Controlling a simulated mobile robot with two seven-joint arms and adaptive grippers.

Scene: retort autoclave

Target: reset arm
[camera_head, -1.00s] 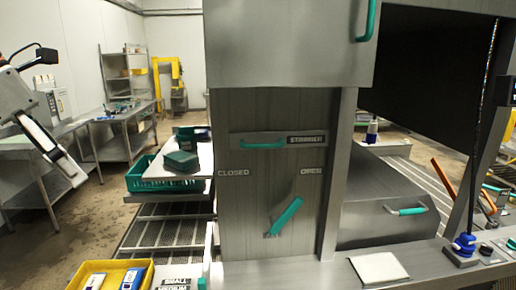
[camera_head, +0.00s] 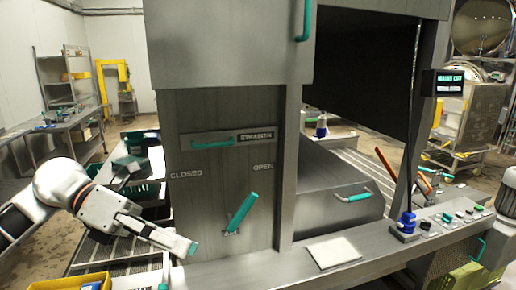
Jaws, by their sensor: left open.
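My left gripper (camera_head: 190,248) is at the lower left, in front of the grey machine panel (camera_head: 195,110). It is open and holds nothing that I can see. The panel carries a teal lever (camera_head: 242,211) between the labels CLOSED and OPEN, tilted toward the OPEN side. The gripper is left of the lever and below it, apart from it. A teal strainer handle (camera_head: 212,145) sits higher on the panel. My right gripper does not show.
A control ledge (camera_head: 455,215) with a blue knob (camera_head: 407,222) runs at the right, beside a MAINS OFF display (camera_head: 448,83). A white sheet (camera_head: 333,252) lies on the front ledge. A yellow tray (camera_head: 70,284) is at the lower left.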

